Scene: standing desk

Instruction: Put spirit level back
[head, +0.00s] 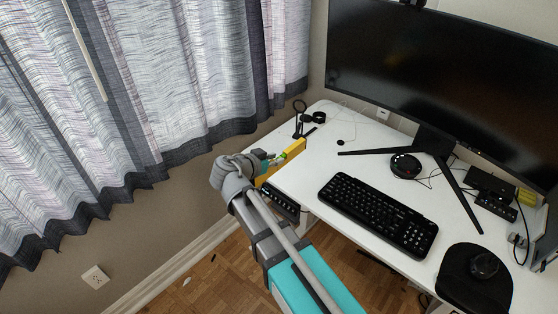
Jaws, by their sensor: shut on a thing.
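My gripper (276,160) is shut on the spirit level. My grey wrist hides part of the level and most of the fingers. I cannot tell whether the level touches the desk top or is held just above it.
A black keyboard (378,212) lies right of the gripper, below a large monitor (440,75) on a splayed stand. Small black items (312,118) lie at the desk's back left corner. A curtain (150,80) hangs left of the desk. A mouse (484,265) is on a black pad.

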